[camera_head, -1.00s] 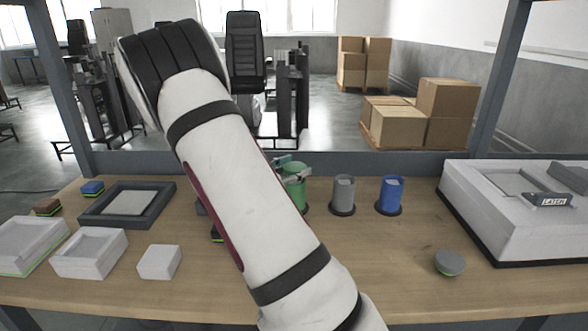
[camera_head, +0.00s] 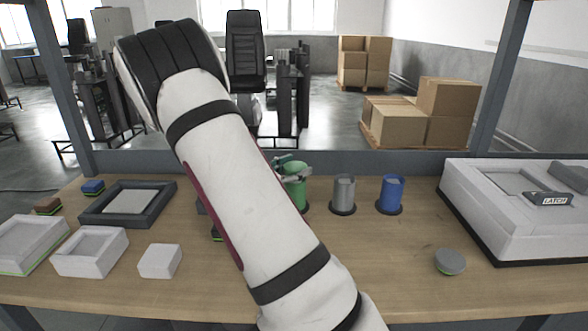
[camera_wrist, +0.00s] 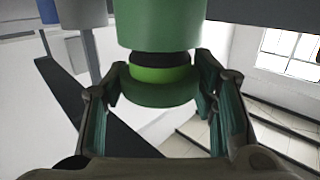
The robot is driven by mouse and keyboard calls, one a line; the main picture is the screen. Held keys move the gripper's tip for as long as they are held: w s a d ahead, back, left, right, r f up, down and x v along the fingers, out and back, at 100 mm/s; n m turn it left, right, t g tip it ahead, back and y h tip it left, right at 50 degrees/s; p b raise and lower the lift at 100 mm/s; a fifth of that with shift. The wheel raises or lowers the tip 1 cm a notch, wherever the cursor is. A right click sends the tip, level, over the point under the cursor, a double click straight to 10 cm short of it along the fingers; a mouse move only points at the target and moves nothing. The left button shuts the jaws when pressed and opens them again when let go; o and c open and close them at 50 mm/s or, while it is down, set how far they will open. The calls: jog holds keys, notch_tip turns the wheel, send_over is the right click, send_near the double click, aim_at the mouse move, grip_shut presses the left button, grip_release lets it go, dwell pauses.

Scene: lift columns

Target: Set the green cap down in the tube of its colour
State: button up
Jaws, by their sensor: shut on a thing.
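My gripper (camera_wrist: 160,105) is shut on the green cap (camera_wrist: 158,88), whose dark green disc sits between the fingers with a bright green band and a black band beyond it. The black band is at the mouth of the green tube (camera_wrist: 160,25); whether it is inside or just in front of the mouth I cannot tell. In the head view the cap (camera_head: 291,167) shows at the top of the green tube (camera_head: 299,196), beside my arm, which hides most of the gripper.
A grey tube (camera_head: 343,194) and a blue tube (camera_head: 390,194) stand to the right of the green one. A grey cap (camera_head: 450,262) lies on the table (camera_head: 390,280). A large pale fixture (camera_head: 480,210) is at the right. Trays and blocks fill the left.

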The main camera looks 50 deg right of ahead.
jog(key=shift+f, duration=0.55)
dwell(0.8)
dwell(0.3)
jog(key=o, duration=1.2)
jog(key=shift+r+p, duration=1.7)
jog(key=shift+r, duration=1.85)
